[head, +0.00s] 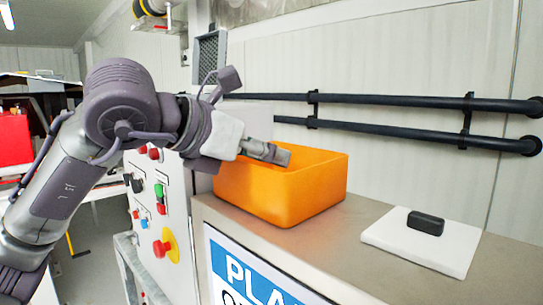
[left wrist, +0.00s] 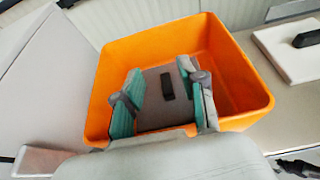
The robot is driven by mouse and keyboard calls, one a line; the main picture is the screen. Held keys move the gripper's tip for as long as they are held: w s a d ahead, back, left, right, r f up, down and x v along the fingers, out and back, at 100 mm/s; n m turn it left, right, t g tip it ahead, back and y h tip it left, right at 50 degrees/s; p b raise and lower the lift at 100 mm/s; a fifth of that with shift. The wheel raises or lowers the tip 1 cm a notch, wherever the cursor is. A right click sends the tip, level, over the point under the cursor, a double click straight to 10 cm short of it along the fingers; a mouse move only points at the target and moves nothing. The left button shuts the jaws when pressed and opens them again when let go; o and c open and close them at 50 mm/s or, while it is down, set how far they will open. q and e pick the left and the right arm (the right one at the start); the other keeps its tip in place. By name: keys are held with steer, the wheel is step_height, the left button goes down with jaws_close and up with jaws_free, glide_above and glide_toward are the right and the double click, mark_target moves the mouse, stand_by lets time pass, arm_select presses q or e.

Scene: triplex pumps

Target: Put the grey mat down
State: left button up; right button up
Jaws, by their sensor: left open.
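My left gripper (head: 268,152) reaches over the rim of the orange bin (head: 270,205) from the left in the head view. In the left wrist view its two green-padded fingers (left wrist: 163,103) stand apart inside the orange bin (left wrist: 245,107). A flat grey mat (left wrist: 153,104) with a small dark block (left wrist: 167,86) on it lies in the bin, between and beyond the fingers. Its near edge is hidden by the gripper. I cannot tell whether the fingers touch it. The bin hides the mat in the head view. My right gripper is not in view.
The bin stands on a metal-topped cabinet (head: 370,258). A white slab (head: 400,237) with a black block (head: 426,220) lies to its right, with bare counter between. A control panel (head: 160,205) stands left. Black pipes (head: 400,102) run along the wall behind.

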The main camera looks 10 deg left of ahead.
arm_select(q)
steer(key=b+v, duration=0.2)
steer(key=v, duration=0.8)
steer(key=shift+s+a, duration=0.2)
steer(key=shift+s, duration=0.15)
